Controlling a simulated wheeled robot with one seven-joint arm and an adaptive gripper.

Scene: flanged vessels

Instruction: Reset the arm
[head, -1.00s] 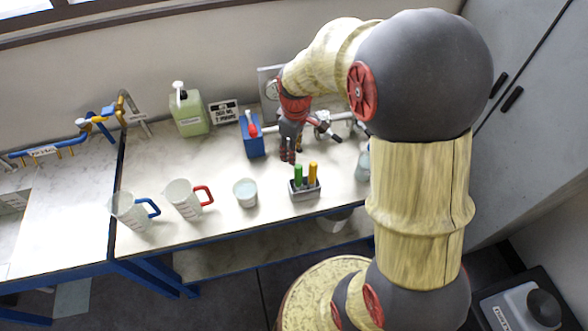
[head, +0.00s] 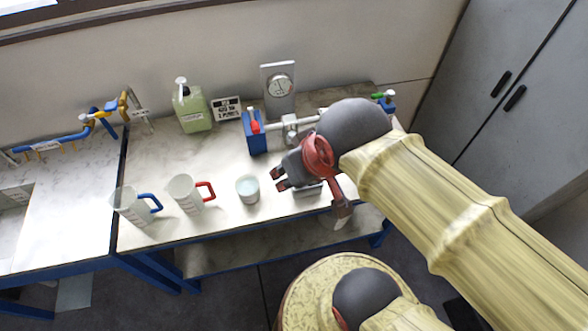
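My gripper (head: 277,180) is dark grey and red and hangs over the right part of the bench, pointing left. Its two fingertips show apart with nothing between them. It is just right of a small beaker (head: 248,189) of pale liquid; I cannot tell its height above the bench. My arm (head: 430,210) comes in from the lower right and folds at a dark grey joint. The gripper and wrist cover most of a grey block (head: 308,190) on the bench; the green and yellow handles it held are hidden.
Jugs with a red handle (head: 186,193) and a blue handle (head: 131,205) stand along the front edge. A green bottle (head: 191,108), a small display (head: 226,109), a blue box (head: 254,131) and a gauge (head: 279,88) with piping stand behind. Grey cabinets (head: 500,90) are at right.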

